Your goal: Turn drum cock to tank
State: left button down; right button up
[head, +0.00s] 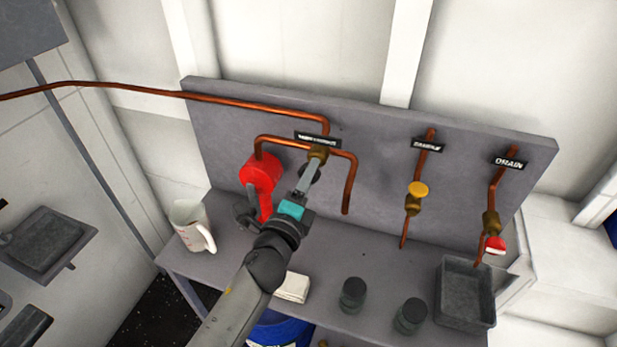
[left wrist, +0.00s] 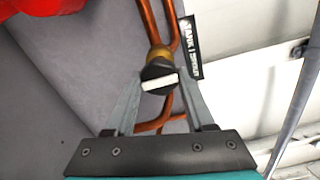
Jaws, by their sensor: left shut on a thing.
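The drum cock is a black knob (left wrist: 160,73) with a white bar across its face, on a brass body (head: 318,155) at the copper pipes. A black label (left wrist: 191,48) beside it in the left wrist view starts with TANK; the rest is too small to read. My left gripper (head: 309,176) is shut on the knob, one finger on each side. In the left wrist view the white bar lies almost level, slightly tilted. In the head view the gripper hides much of the knob. My right gripper is not in view.
A red hand pump (head: 258,180) stands close left of my left gripper. A white jug (head: 191,227), a folded cloth (head: 292,287), two dark jars (head: 353,294) and a grey tray (head: 465,293) are on the bench. Yellow (head: 418,189) and red (head: 495,245) cocks sit further right.

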pick_arm(q)
jog(key=shift+c, duration=1.3)
grip_release()
jog(key=b+v, duration=0.2)
jog(key=v, duration=1.3)
